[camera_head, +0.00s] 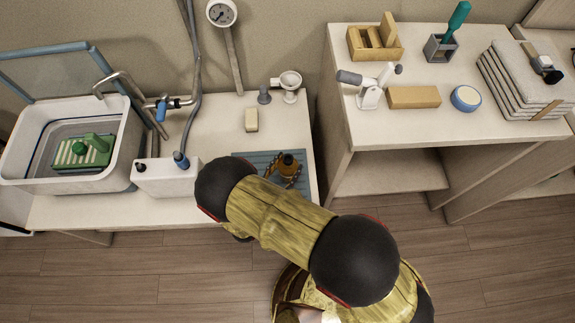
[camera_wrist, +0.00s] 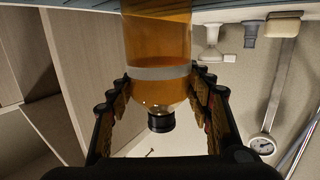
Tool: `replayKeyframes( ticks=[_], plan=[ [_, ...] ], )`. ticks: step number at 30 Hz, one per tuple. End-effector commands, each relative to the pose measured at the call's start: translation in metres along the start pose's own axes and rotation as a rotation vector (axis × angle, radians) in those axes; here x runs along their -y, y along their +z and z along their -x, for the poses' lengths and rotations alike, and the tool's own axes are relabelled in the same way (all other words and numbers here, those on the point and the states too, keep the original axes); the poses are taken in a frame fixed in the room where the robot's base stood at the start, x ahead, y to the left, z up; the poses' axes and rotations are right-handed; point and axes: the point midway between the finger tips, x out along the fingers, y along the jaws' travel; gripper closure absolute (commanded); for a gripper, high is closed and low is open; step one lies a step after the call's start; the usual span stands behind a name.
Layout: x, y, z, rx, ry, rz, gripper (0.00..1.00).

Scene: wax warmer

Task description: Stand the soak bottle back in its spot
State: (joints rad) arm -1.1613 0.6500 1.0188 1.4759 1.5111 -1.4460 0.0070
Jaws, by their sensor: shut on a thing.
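The soak bottle (camera_wrist: 158,40) is amber with a pale band and a black cap, and it appears upside down in the wrist view. In the head view the bottle (camera_head: 288,163) shows over the blue-grey slatted mat (camera_head: 258,158), near the counter's right end. My gripper (camera_wrist: 158,88) is shut on the bottle, with a finger on each side below its cap. The bottle looks upright. Its base is cut off in the wrist view, so I cannot tell whether it touches the mat. My arm hides the mat's front part.
A cream block (camera_head: 251,120) and a small white cup-shaped piece (camera_head: 290,83) stand behind the mat. A white box (camera_head: 166,178) and a basin (camera_head: 125,150) are to the left. A higher shelf unit (camera_head: 410,130) stands close on the right.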

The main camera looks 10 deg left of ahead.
Motion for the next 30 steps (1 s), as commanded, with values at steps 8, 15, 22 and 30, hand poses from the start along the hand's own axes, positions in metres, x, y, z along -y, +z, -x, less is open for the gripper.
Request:
replayKeyframes(
  ticks=[8,15,22,30],
  plan=[
    [0.0002,-0.0002,0.0000,0.000,0.000,0.000,0.36],
    [0.0001,-0.0002,0.0000,0.000,0.000,0.000,0.28],
    [-0.0001,0.0001,0.0000,0.001,0.000,0.000,0.28],
    [0.0000,0.0000,0.0002,0.000,0.000,0.000,0.28]
  ],
)
